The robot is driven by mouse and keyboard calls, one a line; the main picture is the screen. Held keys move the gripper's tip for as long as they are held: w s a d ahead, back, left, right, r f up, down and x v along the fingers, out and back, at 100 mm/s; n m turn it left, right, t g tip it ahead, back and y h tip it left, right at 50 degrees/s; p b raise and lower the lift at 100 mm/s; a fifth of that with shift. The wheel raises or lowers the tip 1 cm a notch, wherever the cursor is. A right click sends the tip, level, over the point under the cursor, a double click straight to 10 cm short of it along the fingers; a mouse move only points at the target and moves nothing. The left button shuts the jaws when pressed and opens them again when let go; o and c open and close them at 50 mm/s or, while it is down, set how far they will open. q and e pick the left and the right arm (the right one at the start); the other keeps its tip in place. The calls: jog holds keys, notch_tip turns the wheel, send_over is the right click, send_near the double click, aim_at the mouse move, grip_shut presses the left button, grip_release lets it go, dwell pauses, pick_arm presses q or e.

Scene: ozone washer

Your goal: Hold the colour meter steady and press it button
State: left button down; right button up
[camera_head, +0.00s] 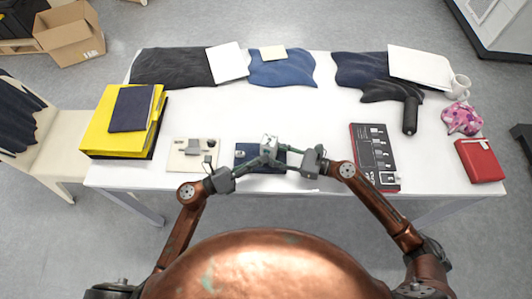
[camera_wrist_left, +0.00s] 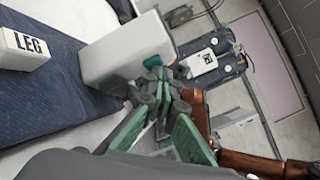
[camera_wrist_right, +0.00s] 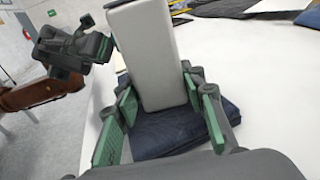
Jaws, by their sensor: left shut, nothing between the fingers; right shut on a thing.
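The colour meter appears to be the pale grey block (camera_head: 269,143) above the dark blue cloth at the table's front middle. It is large in the right wrist view (camera_wrist_right: 152,55), between the green-padded fingers of my right gripper (camera_wrist_right: 160,105). My right gripper (camera_head: 284,166) is shut on it from the right. My left gripper (camera_head: 259,160) is shut and empty, close beside the meter's left side. In the left wrist view the meter (camera_wrist_left: 125,50) lies just beyond my left fingertips, with a teal round part (camera_wrist_left: 181,72) at its end, perhaps the button. Contact there is unclear.
The dark blue folded cloth (camera_head: 246,163) carries a small white block marked LEG (camera_wrist_left: 24,46). A beige board with small parts (camera_head: 182,160) lies left, a black-and-red case (camera_head: 362,145) right. Yellow binders (camera_head: 100,125) and a red box (camera_head: 480,160) sit further out. The table's middle (camera_head: 270,110) is clear.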

pick_arm(q)
jog(key=shift+s, duration=0.1)
jog(key=shift+s+a, duration=0.25)
jog(key=shift+s, duration=0.5)
jog(key=s, duration=0.2)
jog(key=s+a, duration=0.1)
jog(key=s, duration=0.1)
jog(key=shift+s+a, duration=0.15)
jog(key=shift+s, duration=0.25)
dwell(0.3)
pick_arm(e)
jog(key=o, duration=0.9)
jog(key=shift+o, duration=0.2)
